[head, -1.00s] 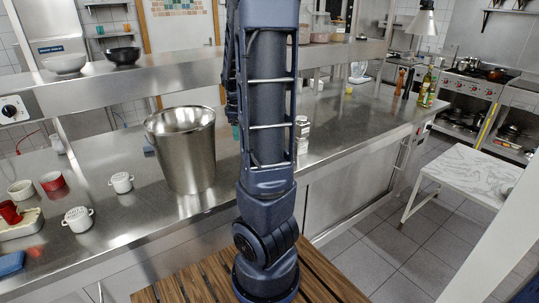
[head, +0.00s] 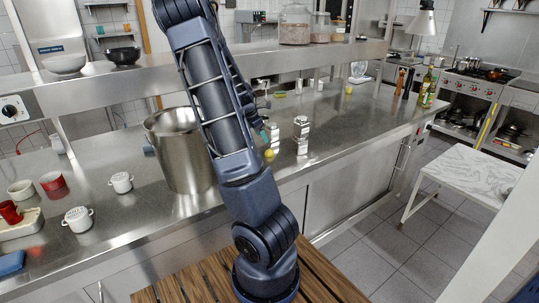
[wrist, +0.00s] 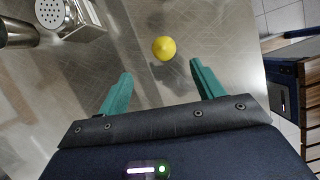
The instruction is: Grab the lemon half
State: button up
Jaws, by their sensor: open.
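The lemon half (wrist: 164,48) is a small yellow rounded thing on the steel counter, just beyond and between my fingertips in the wrist view. In the head view a small yellow thing (head: 269,154) on the counter right of my arm looks like the same lemon half. My gripper (wrist: 160,70) has its two teal fingers spread wide, with nothing between them. In the head view my arm hides most of the gripper; only a bit of teal (head: 262,136) shows, close above the lemon half.
A tall steel pot (head: 180,155) stands left of my arm. A metal shaker (head: 301,132) stands right of the lemon half; a perforated metal top (wrist: 50,13) shows at the wrist view's upper left.

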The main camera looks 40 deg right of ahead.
send_over(269, 153)
jog(key=w+a, duration=0.2)
jog(key=f, duration=0.4)
jog(key=shift+d, duration=0.25)
jog(key=x, duration=0.4)
jog(key=shift+s+a+f, duration=0.1)
jog(key=shift+s+a, duration=0.1)
jog(key=shift+d+f, duration=0.25)
jog(key=shift+f, duration=0.35)
jog(key=c, duration=1.1)
jog(key=shift+o, duration=0.2)
jog(key=shift+r, duration=0.15)
